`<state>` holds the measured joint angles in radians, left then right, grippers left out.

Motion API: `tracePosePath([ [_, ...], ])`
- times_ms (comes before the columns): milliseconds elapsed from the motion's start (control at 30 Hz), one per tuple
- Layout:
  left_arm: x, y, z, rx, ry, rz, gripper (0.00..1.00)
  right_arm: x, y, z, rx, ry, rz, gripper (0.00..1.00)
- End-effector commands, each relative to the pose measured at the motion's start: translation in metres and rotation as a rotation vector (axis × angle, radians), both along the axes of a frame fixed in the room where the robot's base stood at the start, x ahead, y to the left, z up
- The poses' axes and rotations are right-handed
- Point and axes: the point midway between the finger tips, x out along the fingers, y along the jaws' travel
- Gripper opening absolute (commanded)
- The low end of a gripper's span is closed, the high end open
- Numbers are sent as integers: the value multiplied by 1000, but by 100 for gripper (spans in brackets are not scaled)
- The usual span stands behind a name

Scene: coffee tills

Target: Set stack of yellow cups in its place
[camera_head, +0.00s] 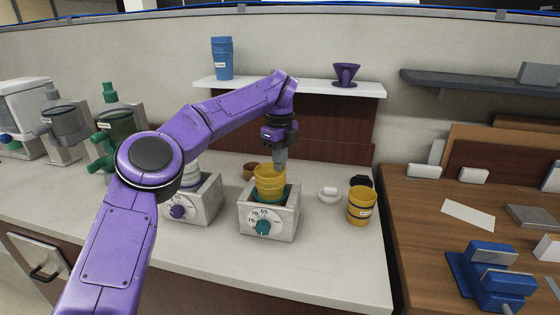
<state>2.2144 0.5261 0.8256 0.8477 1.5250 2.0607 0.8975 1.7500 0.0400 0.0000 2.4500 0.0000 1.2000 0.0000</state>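A stack of yellow cups (269,184) stands upright in the top of a grey box with a teal dial (268,224), inside a teal ring. My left gripper (280,164) points down at the back right rim of this stack. Its fingers overlap the rim in the picture, and their gap is too small to make out, so I cannot tell whether they grip it. A second yellow cup stack (361,207) with a pale label and dark bands stands on the counter to the right. My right gripper is out of view.
A similar box with a purple dial (192,205) stands to the left. A white shelf (290,88) behind bears a blue cup stack (222,60) and a purple dripper (346,74). The counter front is clear.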

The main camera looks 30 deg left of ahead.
Motion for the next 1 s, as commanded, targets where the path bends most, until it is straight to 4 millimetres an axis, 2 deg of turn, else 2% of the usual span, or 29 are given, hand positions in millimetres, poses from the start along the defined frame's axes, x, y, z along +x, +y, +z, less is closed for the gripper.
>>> tracePosePath([
  [600, 0, 0, -24, 0, 0, 0, 0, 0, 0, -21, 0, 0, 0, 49],
  [733, 0, 0, -23, 0, 0, 0, 0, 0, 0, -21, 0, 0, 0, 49],
  [767, 0, 0, -23, 0, 0, 0, 5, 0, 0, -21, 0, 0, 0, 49],
  [833, 0, 0, -23, 0, 0, 0, 28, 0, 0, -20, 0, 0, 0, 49],
  [867, 0, 0, -23, 0, 0, 0, 31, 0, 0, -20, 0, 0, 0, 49],
  [1000, 0, 0, -23, 0, 0, 0, 31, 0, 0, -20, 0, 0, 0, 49],
])
